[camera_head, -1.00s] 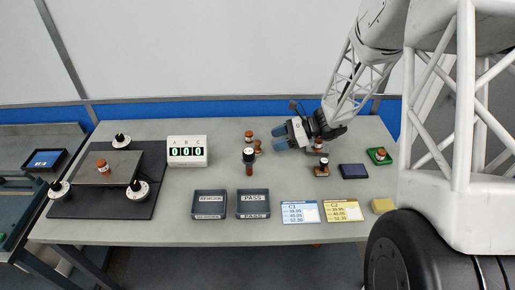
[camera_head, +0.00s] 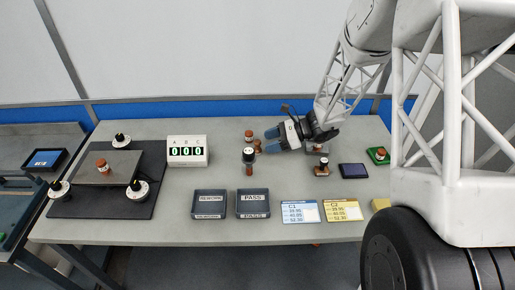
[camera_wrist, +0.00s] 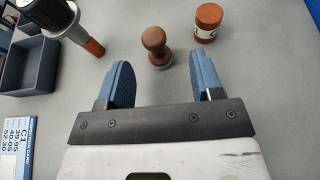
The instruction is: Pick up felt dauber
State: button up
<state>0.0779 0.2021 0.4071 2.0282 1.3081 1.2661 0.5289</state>
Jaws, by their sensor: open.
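The felt dauber, which I take to be the brown knob-handled piece with a grey base (camera_wrist: 155,42), stands upright on the bench. In the wrist view it is just beyond the fingertips, roughly midway between them. In the head view the dauber (camera_head: 258,147) is small and partly hidden by the blue fingers. My gripper (camera_wrist: 162,70) is open and empty, its two blue fingers spread wide. In the head view my gripper (camera_head: 268,140) reaches in from the right, low over the bench.
An orange-brown jar (camera_wrist: 208,22) stands close beyond the right finger. A dark, orange-tipped tool (camera_wrist: 70,22) stands at the left. PASS tray (camera_head: 253,204) and another tray (camera_head: 209,204) are at the front. A counter box (camera_head: 187,150) stands left.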

aim_at(257, 146)
jog(key=shift+a, duration=0.1)
jog(key=shift+s+x, duration=0.2)
jog(key=shift+x, duration=2.3)
jog(key=shift+c, duration=0.4)
jog(key=c, duration=0.9)
